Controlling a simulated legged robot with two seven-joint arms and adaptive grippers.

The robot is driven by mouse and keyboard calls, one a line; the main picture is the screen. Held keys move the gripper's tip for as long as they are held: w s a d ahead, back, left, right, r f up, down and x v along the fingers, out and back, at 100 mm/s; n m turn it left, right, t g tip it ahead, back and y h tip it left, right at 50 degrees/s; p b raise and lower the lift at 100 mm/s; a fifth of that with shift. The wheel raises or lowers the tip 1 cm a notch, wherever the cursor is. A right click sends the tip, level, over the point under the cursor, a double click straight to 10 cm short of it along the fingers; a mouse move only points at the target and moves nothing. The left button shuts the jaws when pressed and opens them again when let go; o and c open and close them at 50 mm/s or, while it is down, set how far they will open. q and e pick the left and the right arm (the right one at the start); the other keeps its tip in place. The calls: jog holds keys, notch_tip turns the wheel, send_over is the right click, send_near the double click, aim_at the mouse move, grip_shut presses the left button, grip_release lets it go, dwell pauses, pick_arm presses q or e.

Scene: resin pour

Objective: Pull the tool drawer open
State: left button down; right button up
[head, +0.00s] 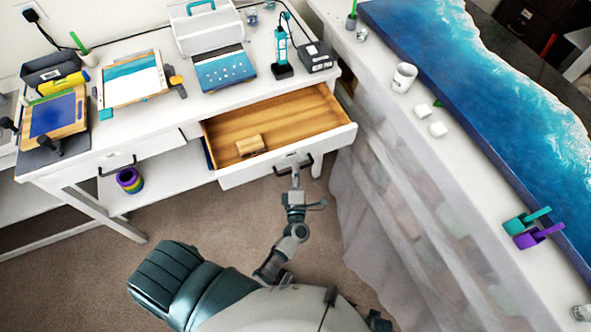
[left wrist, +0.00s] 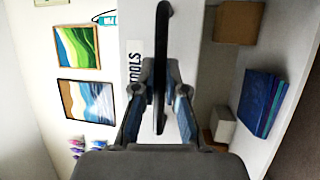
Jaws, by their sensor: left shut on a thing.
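The tool drawer (head: 240,176) of the white desk stands pulled out in the head view, with its wooden inside showing and a small wooden block (head: 250,145) in it. Its dark bar handle (head: 310,160) is on the front. My left gripper (head: 295,175) is at this handle. In the left wrist view, my left gripper (left wrist: 160,95) has its fingers on both sides of the black handle (left wrist: 162,30), shut on it, beside a label reading TOOLS (left wrist: 134,68). My right gripper cannot be made out in either view.
The white desk (head: 150,120) holds a clear box, framed pieces and tools. A second, closed drawer with a handle (head: 117,168) is at left. A bench with a blue resin slab (head: 470,90) and hanging plastic sheeting (head: 400,200) stands close on the right. Carpet (head: 200,215) lies in front.

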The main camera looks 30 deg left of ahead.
pick_arm(q)
jog(key=shift+a+f, duration=0.1)
jog(key=shift+f, duration=0.05)
jog(key=c, duration=1.2)
grip_release()
jog(key=v, duration=1.2)
jog(key=shift+d, duration=0.5)
jog(key=shift+a, duration=0.15)
